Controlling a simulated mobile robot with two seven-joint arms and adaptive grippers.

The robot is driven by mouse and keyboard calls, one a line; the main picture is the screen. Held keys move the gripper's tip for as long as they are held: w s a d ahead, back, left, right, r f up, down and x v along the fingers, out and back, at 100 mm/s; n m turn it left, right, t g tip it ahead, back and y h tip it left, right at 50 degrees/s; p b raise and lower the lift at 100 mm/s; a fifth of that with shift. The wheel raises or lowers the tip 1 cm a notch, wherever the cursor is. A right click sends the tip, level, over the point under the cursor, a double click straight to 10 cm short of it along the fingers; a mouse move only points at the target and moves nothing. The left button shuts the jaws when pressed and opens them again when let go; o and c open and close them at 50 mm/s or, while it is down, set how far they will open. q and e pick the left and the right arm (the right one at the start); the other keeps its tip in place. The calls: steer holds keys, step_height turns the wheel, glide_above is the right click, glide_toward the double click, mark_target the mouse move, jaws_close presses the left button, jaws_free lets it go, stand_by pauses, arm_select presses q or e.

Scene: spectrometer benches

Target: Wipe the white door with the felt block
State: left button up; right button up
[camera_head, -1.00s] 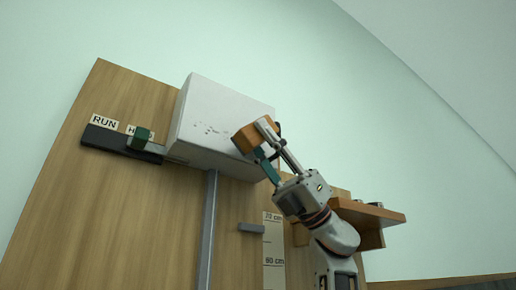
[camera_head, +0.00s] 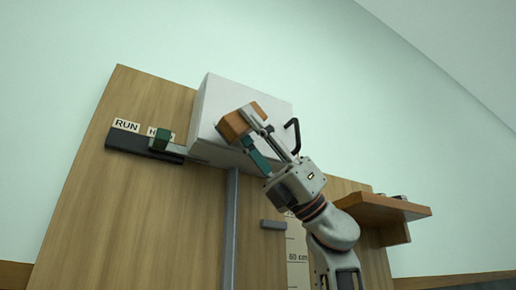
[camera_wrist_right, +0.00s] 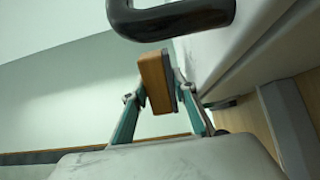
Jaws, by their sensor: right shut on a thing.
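The white door (camera_head: 222,92) is the front of a white box on a wooden panel; it also shows at the right in the right wrist view (camera_wrist_right: 235,50). My right gripper (camera_head: 254,136) is shut on the felt block (camera_head: 236,123), orange-brown with a grey felt side. In the right wrist view the block (camera_wrist_right: 156,80) sits between the teal fingers, grey side toward the door. I cannot tell whether it touches the door. Block and gripper hide part of the door, and the dark marks seen earlier do not show. My left gripper is not in view.
A black handle (camera_head: 294,134) stands out at the door's right side, close to the gripper. A grey post (camera_head: 230,230) runs below the box. A wooden shelf (camera_head: 385,208) juts out at right.

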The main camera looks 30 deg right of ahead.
mark_target(224, 118)
steer(key=shift+a, duration=0.5)
steer(key=shift+a, duration=0.1)
steer(key=shift+s+a, duration=0.15)
steer(key=shift+a, duration=1.6)
steer(key=shift+s+a+f+b, duration=0.1)
steer(key=shift+s+a+b, duration=0.05)
steer(key=shift+s+b, duration=0.6)
steer(key=shift+s+d+b, duration=0.2)
steer(key=shift+s+b, duration=0.8)
steer(key=shift+s, duration=1.1)
